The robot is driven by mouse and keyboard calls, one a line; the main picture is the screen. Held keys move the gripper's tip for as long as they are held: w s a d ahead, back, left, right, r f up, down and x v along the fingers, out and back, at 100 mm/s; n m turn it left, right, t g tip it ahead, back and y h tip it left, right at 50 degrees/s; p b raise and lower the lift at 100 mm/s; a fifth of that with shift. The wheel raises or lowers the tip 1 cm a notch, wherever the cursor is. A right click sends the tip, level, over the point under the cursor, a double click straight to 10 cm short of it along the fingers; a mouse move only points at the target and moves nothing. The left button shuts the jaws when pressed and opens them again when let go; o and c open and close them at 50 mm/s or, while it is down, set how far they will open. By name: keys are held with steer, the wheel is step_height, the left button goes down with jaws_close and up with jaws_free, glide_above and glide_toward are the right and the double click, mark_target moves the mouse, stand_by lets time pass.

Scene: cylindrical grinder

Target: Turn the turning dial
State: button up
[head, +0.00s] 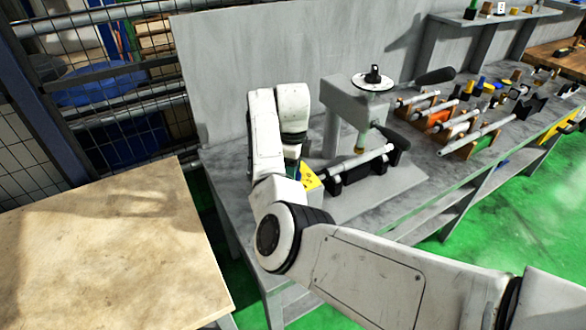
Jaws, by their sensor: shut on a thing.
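My gripper (297,168) points down at this box, shut on a part there that I take for the turning dial. The fingers and the dial are mostly hidden behind my forearm, so the dial's angle cannot be told. A black knob on a white disc (374,78) sits on top of the grinder, apart from my gripper.
A shaft in black holders (358,168) lies at the grinder's base. Several shafts and racks (450,115) fill the grey bench to the right. A grey back panel (215,60) stands behind. A wooden table (110,250) is at the left; green floor is free at the right.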

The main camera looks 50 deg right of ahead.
steer(key=shift+n, duration=0.3)
steer(key=n+p, duration=0.3)
steer(key=n, duration=0.2)
steer(key=shift+d+r, duration=0.1)
steer(key=n+p, duration=0.2)
steer(key=n, duration=0.4)
steer(key=shift+p, duration=0.35)
stand_by(0.4)
steer(key=o, duration=1)
step_height(320, 180, up, 11)
steer(key=shift+f+b, duration=0.2)
steer(key=shift+b, duration=0.8)
